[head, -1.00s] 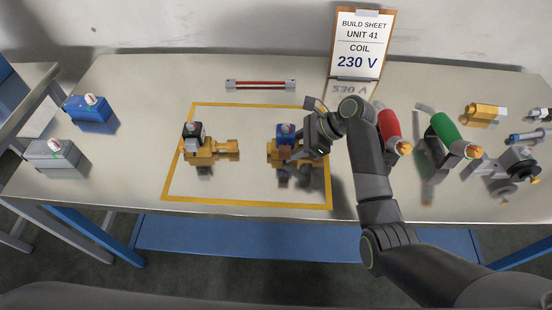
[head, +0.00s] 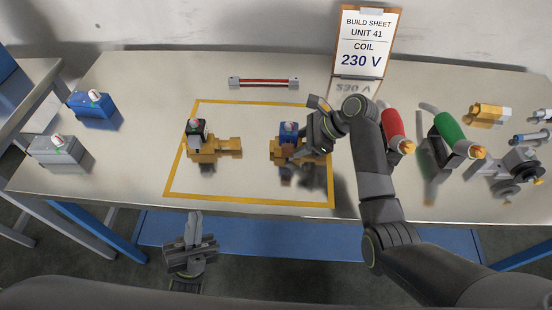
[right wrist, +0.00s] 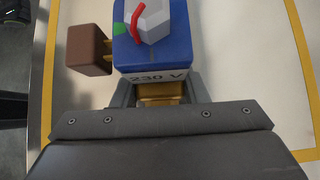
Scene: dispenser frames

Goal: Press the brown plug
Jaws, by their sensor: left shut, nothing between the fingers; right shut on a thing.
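The brown plug (right wrist: 88,50) shows in the right wrist view at the left side of the blue coil (right wrist: 150,45) marked 230 V; contact is hard to judge. In the head view the brown plug (head: 286,150) is small, on the near side of the blue coil (head: 288,130), which sits on the right brass valve (head: 314,158). My right gripper (head: 304,150) is shut on the brass valve just beside the coil; its fingertips are partly hidden. My left gripper (head: 194,216) is shut and empty, in front of the table's near edge, well away from the plug.
A second valve with a black coil (head: 197,130) stands left inside the yellow outline (head: 250,201). Blue (head: 92,103) and grey (head: 58,150) coils lie at far left. Red (head: 392,125) and green (head: 447,132) tools stand right. The sheet (head: 364,45) reads 230 V.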

